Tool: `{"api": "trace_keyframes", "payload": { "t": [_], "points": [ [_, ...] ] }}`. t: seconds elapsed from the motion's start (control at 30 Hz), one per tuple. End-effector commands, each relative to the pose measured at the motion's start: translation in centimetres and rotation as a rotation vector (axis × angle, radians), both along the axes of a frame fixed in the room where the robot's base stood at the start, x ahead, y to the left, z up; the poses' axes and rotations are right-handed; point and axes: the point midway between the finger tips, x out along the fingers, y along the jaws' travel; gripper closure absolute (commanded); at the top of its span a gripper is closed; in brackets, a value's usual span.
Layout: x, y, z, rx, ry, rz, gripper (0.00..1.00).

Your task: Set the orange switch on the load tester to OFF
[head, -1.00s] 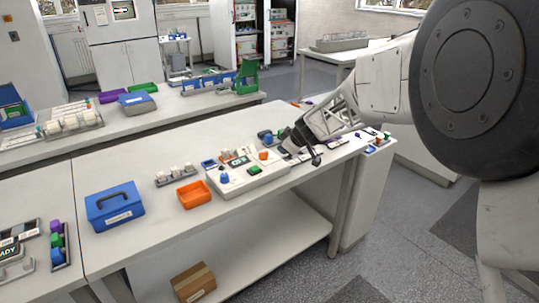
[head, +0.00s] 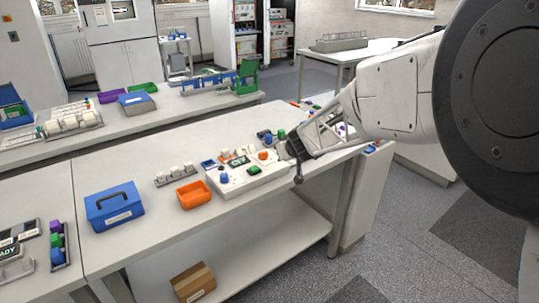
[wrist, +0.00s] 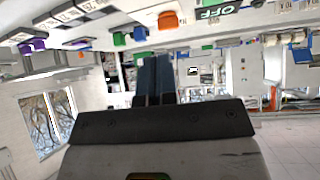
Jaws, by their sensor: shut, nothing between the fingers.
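The load tester (head: 240,187) is a low white box on the near bench. It carries a blue knob (head: 224,178), a green button (head: 254,170) and an orange switch (head: 263,155) near its right end. My gripper (head: 283,150) is just right of the tester in the head view. In the wrist view its dark blue fingers (wrist: 153,58) are together and empty, with the switch beyond their tips. I cannot tell the switch's position.
An orange tray (head: 193,195) and a blue box (head: 114,208) stand left of the tester. Several small coloured knobs lie behind and right of it, including a green one (head: 281,134) close to my gripper.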

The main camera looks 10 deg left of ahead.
Motion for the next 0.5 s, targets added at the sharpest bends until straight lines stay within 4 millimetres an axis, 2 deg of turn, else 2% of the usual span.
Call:
{"api": "trace_keyframes", "payload": {
  "t": [0.27, 0.5],
  "points": [
    [0.4, 0.3, -0.4, -0.001, 0.001, 0.001, 1.00],
    [1.4, 1.1, -1.6, 0.000, 0.001, 0.002, 1.00]
  ]
}}
